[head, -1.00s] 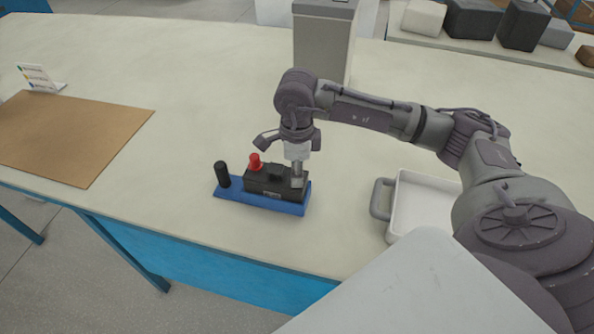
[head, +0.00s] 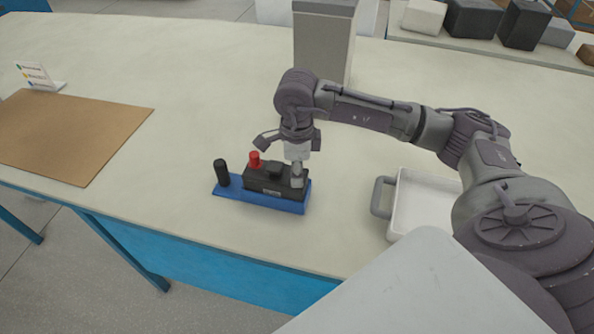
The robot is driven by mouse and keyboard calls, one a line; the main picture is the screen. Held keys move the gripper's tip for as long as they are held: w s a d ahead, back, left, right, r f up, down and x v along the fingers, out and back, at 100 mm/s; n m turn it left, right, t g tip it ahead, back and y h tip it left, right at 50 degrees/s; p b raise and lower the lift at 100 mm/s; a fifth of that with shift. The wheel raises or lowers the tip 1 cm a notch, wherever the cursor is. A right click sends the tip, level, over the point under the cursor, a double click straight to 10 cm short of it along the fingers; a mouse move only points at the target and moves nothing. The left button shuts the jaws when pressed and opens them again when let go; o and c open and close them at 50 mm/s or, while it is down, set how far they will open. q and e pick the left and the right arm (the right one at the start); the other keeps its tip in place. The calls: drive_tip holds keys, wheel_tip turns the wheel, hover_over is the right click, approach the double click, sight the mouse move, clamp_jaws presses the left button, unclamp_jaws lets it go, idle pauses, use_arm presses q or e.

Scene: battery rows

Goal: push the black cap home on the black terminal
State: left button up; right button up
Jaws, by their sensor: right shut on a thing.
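A black battery (head: 262,184) sits on a blue base (head: 290,205) near the front edge of the table. A red cap (head: 254,159) stands on its left terminal. My right gripper (head: 297,176) points down at the right end of the battery, over the black terminal. It is shut, apparently on the black cap. The fingers hide the cap and the terminal, so I cannot tell how far down the cap sits. My left gripper is not in view.
A black upright post (head: 222,173) stands at the base's left end. A white tray with a grey handle (head: 381,197) lies to the right. A brown board (head: 70,135) lies at left, and a grey box (head: 323,45) stands behind. The table around the battery is clear.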

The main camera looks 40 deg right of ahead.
drive_tip(key=o, duration=1.3)
drive_tip(key=shift+o, duration=0.2)
drive_tip(key=shift+r+p, duration=2)
drive_tip(key=shift+r, duration=1.45)
